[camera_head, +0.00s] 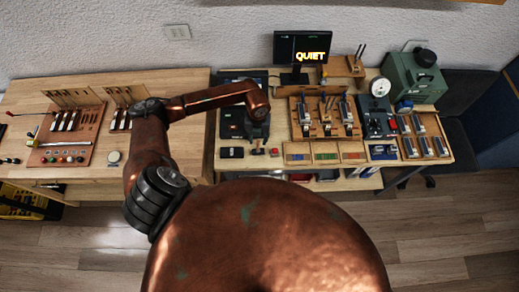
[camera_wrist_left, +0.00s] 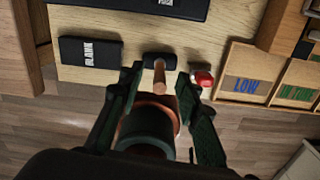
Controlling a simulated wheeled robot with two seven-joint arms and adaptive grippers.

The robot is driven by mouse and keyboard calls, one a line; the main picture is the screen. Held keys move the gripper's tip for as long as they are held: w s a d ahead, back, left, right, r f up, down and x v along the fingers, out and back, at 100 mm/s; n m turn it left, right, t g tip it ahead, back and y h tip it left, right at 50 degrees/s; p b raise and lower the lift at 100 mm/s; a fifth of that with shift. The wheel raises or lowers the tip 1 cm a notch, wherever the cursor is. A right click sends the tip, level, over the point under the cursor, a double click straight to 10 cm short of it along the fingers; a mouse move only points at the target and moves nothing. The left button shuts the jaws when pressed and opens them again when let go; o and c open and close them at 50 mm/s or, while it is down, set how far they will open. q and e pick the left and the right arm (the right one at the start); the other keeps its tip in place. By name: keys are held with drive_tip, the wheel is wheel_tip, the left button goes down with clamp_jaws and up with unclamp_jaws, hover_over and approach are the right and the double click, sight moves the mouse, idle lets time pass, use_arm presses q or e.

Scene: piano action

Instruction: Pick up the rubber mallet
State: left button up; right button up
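The rubber mallet (camera_wrist_left: 160,60) shows in the left wrist view as a black head with a light wooden handle (camera_wrist_left: 160,78) pointing toward the camera. In the head view the mallet (camera_head: 257,151) is small, near the front edge of the middle bench, below my left gripper (camera_head: 256,136). In the wrist view the left gripper (camera_wrist_left: 159,80) is open. Its two dark fingers stand on either side of the handle, with gaps on both sides. Whether the fingertips reach the handle's height is hard to tell. My right gripper is not in view.
A black block marked BLANK (camera_wrist_left: 90,51) lies left of the mallet. A small red object (camera_wrist_left: 203,78) sits close to the right finger. Right of it is a wooden tray (camera_wrist_left: 222,82) with labelled compartments, one reading LOW.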

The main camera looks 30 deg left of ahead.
sight(258, 148)
use_arm(q)
drive_tip(key=f, duration=0.2)
drive_tip(key=f+p, duration=0.1)
drive_tip(key=f, duration=0.1)
drive_tip(key=f+p, duration=0.1)
drive_tip(key=f, duration=0.1)
drive_tip(key=shift+s+d, duration=0.25)
drive_tip(key=shift+s, duration=0.1)
drive_tip(key=shift+f, duration=0.4)
drive_tip(key=shift+c, duration=0.3)
clamp_jaws()
